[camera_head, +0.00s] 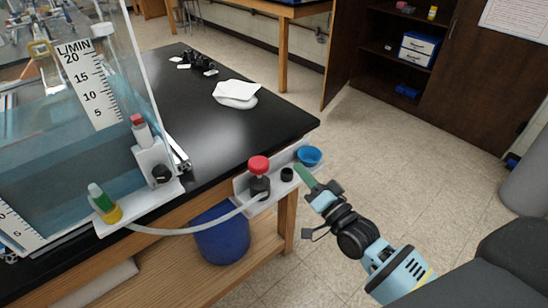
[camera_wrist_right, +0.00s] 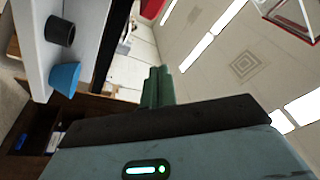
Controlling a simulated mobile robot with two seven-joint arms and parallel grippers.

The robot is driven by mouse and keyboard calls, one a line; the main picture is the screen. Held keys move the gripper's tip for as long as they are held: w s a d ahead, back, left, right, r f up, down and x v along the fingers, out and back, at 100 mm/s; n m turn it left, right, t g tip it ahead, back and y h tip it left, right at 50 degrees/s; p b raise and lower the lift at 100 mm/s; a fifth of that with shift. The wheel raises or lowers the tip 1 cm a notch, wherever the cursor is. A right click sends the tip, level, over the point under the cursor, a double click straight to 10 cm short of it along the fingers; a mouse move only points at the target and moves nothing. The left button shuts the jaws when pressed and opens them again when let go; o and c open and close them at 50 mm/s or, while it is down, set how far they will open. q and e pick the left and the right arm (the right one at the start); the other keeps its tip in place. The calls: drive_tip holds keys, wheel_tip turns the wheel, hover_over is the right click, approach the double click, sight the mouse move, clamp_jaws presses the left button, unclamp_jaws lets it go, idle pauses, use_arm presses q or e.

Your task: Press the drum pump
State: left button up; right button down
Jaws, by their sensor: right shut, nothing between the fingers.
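The drum pump, with a round red top (camera_head: 258,165) on a black body (camera_head: 260,186), stands upright on a white bracket (camera_head: 270,198) at the table's front edge. A clear hose (camera_head: 190,232) runs left from it. A blue drum (camera_head: 222,238) stands below, partly hidden by the hose and bracket. My right gripper (camera_head: 304,177), with green fingers, is shut and empty. It is right of the pump, close to the bracket's right end, and not touching the red top. Its fingers (camera_wrist_right: 158,86) also show in the right wrist view. My left gripper is out of view.
A large water tank (camera_head: 75,150) with a flow scale fills the left. A white cloth-like item (camera_head: 236,92) lies on the black tabletop. Open floor (camera_head: 400,150) lies right.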

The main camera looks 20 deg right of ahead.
sight(259, 165)
drive_tip(key=shift+w, duration=0.1)
drive_tip(key=x, duration=1)
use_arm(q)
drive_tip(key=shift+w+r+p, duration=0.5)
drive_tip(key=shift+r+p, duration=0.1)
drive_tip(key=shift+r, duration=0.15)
use_arm(e)
drive_tip(key=shift+s+a+f, duration=0.4)
drive_tip(key=shift+a+f, duration=0.2)
drive_tip(key=shift+f, duration=0.1)
drive_tip(key=shift+s+a+f, duration=0.35)
drive_tip(key=shift+a+f, duration=0.25)
drive_tip(key=shift+f, duration=0.1)
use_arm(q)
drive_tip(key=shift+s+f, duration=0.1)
use_arm(e)
drive_tip(key=shift+f, duration=0.1)
